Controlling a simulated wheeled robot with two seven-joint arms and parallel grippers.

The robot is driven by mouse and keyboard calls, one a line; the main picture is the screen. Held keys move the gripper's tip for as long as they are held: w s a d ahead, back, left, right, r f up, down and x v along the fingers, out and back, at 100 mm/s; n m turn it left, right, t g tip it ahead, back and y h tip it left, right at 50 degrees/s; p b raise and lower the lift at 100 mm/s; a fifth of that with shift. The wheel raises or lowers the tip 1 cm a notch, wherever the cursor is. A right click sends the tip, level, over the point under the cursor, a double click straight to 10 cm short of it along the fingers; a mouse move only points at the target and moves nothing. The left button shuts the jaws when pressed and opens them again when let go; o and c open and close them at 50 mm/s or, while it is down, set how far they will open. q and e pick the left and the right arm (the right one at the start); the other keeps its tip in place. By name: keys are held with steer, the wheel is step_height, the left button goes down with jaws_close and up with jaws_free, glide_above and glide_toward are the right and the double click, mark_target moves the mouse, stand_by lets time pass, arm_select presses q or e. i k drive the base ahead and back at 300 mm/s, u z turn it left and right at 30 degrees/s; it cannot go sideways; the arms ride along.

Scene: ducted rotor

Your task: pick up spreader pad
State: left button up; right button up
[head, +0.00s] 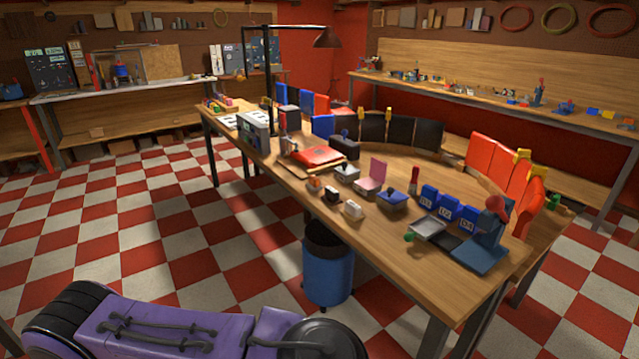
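I cannot tell which of the small objects is the spreader pad. On the wooden workbench (440,285) stand a pink-backed piece (374,176), a dark blue block (393,200), a small white block (353,209), a small black-and-white block (331,195) and an orange-topped block (315,185). A grey shallow tray (428,229) lies nearer the right end, beside a blue stand with a red top (485,245). Neither of my grippers is in view. A purple link of my own arm crosses the bottom left, apart from the bench.
A blue bin (328,275) stands on the floor against the bench's near side. Red panels (505,170) and black panels (400,131) line the bench's far side. A lamp (326,38) overhangs it. The checkered floor (120,230) at left is clear.

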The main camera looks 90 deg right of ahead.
mark_target(314, 185)
steer(key=z, duration=0.85)
steer(key=i, duration=2.3)
steer(key=z, duration=3.7)
